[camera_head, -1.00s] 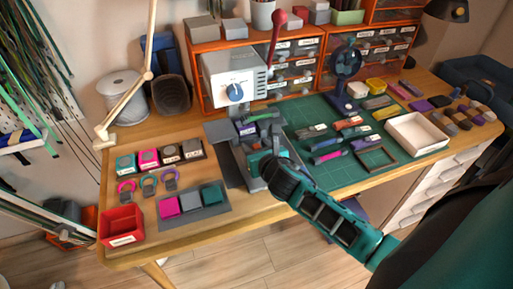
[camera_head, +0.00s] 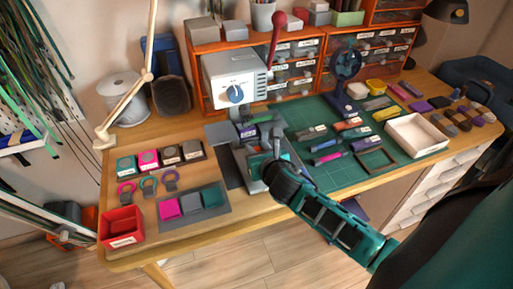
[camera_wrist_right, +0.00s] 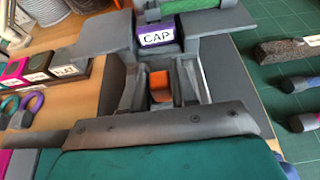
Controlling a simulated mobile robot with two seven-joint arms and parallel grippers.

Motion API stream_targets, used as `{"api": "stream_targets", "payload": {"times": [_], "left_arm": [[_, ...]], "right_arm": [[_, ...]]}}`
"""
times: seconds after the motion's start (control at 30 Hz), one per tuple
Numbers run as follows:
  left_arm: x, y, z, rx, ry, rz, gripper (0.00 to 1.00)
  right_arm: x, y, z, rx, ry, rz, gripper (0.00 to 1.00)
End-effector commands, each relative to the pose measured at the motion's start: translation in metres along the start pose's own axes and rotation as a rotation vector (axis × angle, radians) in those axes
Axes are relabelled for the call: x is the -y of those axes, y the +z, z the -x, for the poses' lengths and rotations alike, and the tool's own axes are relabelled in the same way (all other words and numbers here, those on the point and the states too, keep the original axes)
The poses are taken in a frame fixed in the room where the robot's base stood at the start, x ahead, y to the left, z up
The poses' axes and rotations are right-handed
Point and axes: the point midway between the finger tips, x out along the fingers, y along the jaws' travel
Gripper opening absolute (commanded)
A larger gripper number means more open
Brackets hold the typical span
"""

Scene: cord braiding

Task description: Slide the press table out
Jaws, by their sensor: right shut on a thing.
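The press (camera_head: 235,80) is a pale grey box with a blue dial and a red-knobbed lever, at the back of the workbench. Below its front is the grey press table (camera_wrist_right: 215,50), which carries a purple block labelled CAP (camera_wrist_right: 158,37); the block also shows in the head view (camera_head: 248,131). My right gripper (camera_head: 258,162) is at the front of the press table, shut on its front part. An orange piece (camera_wrist_right: 160,86) shows between grey side parts in the wrist view. The exact grip is partly hidden by the gripper. My left gripper is out of view.
Left of the press are labelled blocks, coloured rings, a grey tray (camera_head: 212,215) and a red bin (camera_head: 121,227). To the right, a green cutting mat (camera_head: 300,112) holds several tools beside a white tray (camera_head: 417,135). The bench's front edge is close below my gripper.

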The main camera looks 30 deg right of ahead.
Motion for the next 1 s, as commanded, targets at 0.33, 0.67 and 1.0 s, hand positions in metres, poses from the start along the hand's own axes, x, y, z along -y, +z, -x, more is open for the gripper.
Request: {"api": "stream_targets", "payload": {"times": [0.33, 0.67, 1.0], "left_arm": [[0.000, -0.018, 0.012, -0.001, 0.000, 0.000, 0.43], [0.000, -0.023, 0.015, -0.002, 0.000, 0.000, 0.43], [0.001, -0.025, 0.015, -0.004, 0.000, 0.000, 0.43]], "right_arm": [[0.000, -0.023, 0.053, -0.009, 0.001, 0.002, 0.00], [0.000, -0.044, 0.101, -0.008, 0.001, -0.001, 0.00], [-0.001, -0.049, 0.117, -0.005, 0.002, -0.002, 0.00]]}}
